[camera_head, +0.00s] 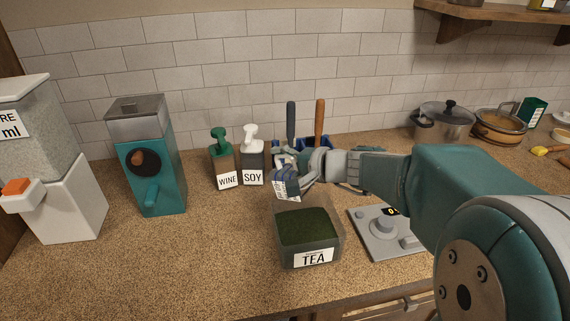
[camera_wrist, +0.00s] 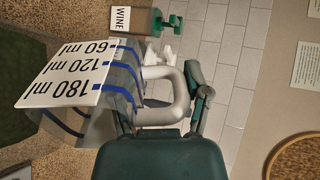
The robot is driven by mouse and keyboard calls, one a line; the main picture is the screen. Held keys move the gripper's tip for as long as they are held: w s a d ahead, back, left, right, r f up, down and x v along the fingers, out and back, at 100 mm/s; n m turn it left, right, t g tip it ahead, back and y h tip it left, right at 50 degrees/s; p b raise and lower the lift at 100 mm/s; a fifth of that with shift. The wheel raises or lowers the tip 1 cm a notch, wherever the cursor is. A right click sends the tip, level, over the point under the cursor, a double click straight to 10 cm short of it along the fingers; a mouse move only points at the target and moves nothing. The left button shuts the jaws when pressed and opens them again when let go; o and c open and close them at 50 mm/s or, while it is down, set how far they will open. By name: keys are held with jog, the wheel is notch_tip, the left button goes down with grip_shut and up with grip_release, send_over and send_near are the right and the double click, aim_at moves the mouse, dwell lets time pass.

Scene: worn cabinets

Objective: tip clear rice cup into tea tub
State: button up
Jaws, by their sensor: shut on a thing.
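The clear cup (camera_head: 287,187) has a white label with blue measuring lines. It is held tilted over the back part of the tea tub. In the wrist view its label (camera_wrist: 68,72) reads 60, 120 and 180 ml. My gripper (camera_head: 309,163) is shut on the cup's handle; in the wrist view the fingers (camera_wrist: 198,98) close around the grey handle. The tea tub (camera_head: 315,257) is a clear box with a TEA label and dark green contents. I cannot make out rice in the cup or falling from it.
A grey scale (camera_head: 372,243) stands right of the tub. Wine (camera_head: 225,168) and soy (camera_head: 253,165) pump bottles stand behind to the left. A teal grinder (camera_head: 152,170) and a white dispenser (camera_head: 62,200) are farther left. A pot (camera_head: 441,124) is back right. The left front counter is clear.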

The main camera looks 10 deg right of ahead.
aim_at(275, 168)
jog(key=shift+w+a+f+g+h, duration=0.1)
jog(key=shift+w+a+g+h, duration=0.2)
jog(key=shift+g+h, duration=0.45)
jog(key=shift+w+a+f+g+h, duration=0.1)
jog(key=shift+w+a+g+h, duration=0.2)
jog(key=shift+g+h, duration=0.45)
jog(key=shift+w+a+f+g+h, duration=0.1)
jog(key=shift+f+g+h, duration=0.25)
jog(key=shift+g+h, duration=0.3)
jog(key=shift+w+f+g+h, duration=0.1)
jog(key=shift+f+g+h, duration=0.2)
jog(key=shift+g+h, duration=0.3)
jog(key=shift+s+f+g+h, duration=0.1)
jog(key=shift+f+g+h, duration=0.35)
jog(key=shift+g+h, duration=0.15)
jog(key=f+g+h, duration=0.1)
jog(key=g+h, duration=0.1)
jog(key=f+g+h, duration=0.1)
jog(key=shift+s+d+f, duration=0.3)
jog(key=shift+s+d, duration=0.05)
jog(key=shift+d, duration=0.05)
